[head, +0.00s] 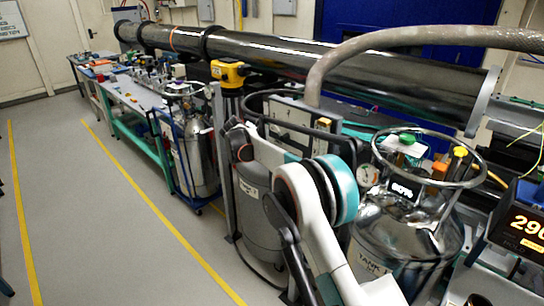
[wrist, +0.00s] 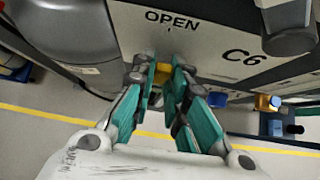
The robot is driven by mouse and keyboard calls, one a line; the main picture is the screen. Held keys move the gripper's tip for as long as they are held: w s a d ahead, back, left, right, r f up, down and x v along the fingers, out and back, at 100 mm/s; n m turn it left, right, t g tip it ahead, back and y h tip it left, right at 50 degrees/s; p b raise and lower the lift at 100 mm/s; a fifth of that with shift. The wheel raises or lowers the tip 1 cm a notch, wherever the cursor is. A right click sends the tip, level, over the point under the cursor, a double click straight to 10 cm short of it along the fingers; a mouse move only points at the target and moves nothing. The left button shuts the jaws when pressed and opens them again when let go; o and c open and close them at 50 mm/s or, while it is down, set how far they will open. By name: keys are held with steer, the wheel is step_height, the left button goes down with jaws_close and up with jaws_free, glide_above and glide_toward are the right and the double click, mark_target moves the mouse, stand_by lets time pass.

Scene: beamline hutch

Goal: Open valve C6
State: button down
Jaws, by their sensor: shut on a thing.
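A light grey panel (wrist: 215,35) fills the upper wrist view, with "OPEN" and "C6" printed on it. My gripper (wrist: 166,72) is just below the word OPEN, its teal finger pads closed around a small yellow piece (wrist: 161,72), which looks like the handle of valve C6. The fingers hide most of this piece, so I cannot tell its angle. In the head view, a grey panel (head: 287,119) stands behind my arm. My fingertips are not clear there.
A thick hose (head: 400,38) arches above the panel. Another tank (head: 196,158) on a cart stands farther left. The floor (head: 75,220) at left is clear.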

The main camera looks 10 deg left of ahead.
stand_by(0.4)
steer(key=c, duration=1.6)
jaws_free()
steer(key=shift+w, duration=0.1)
steer(key=v, duration=1.2)
steer(key=shift+a+f, duration=0.1)
